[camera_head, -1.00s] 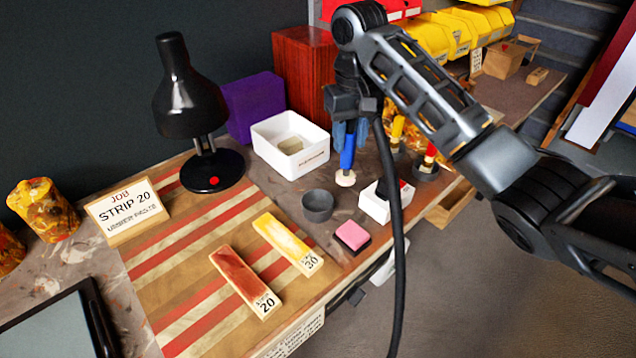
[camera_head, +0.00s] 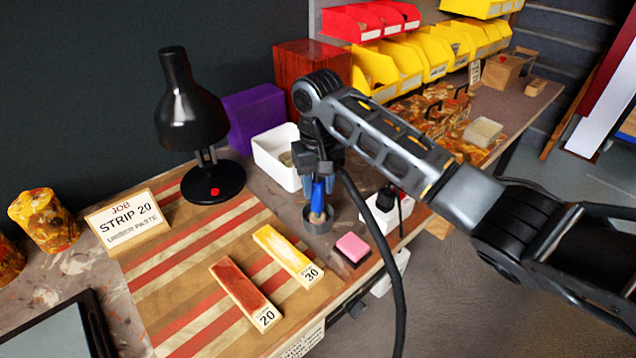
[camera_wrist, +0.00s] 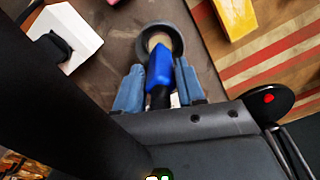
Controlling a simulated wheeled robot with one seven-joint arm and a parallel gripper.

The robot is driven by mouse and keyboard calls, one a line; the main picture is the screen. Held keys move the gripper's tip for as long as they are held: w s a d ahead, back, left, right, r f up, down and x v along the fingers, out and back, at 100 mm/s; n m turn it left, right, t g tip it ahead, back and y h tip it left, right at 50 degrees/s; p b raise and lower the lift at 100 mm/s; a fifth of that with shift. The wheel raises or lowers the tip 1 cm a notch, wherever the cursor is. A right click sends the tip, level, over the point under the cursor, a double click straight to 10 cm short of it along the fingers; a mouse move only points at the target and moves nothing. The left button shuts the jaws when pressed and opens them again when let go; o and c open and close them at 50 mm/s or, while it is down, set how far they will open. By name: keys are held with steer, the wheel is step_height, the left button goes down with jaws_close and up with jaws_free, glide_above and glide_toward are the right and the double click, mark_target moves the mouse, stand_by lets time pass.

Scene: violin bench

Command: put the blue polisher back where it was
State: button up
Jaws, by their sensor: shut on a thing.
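The blue polisher (camera_head: 318,195) is held upright in my gripper (camera_head: 318,180), whose jaws are shut on its blue handle. It also shows in the wrist view (camera_wrist: 160,68), between the blue-grey fingers (camera_wrist: 160,92). Its pale lower end lines up with the opening of the round dark grey cup (camera_head: 318,226). In the wrist view the pale end shows within the cup's ring (camera_wrist: 178,38). I cannot tell how deep it sits or whether it touches the bottom.
A white tray (camera_head: 272,165) stands behind the gripper. A white box (camera_head: 385,217) and a pink block (camera_head: 353,246) stand to the right of the cup. Yellow (camera_head: 287,252) and red-brown (camera_head: 243,288) strips lie on the striped board. A black lamp (camera_head: 190,120) stands at left.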

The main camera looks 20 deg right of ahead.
steer(key=shift+f, duration=0.1)
steer(key=o, duration=1)
steer(key=shift+o, duration=0.2)
step_height(320, 180, up, 12)
steer(key=shift+r+p, duration=0.15)
steer(key=shift+p, duration=0.5)
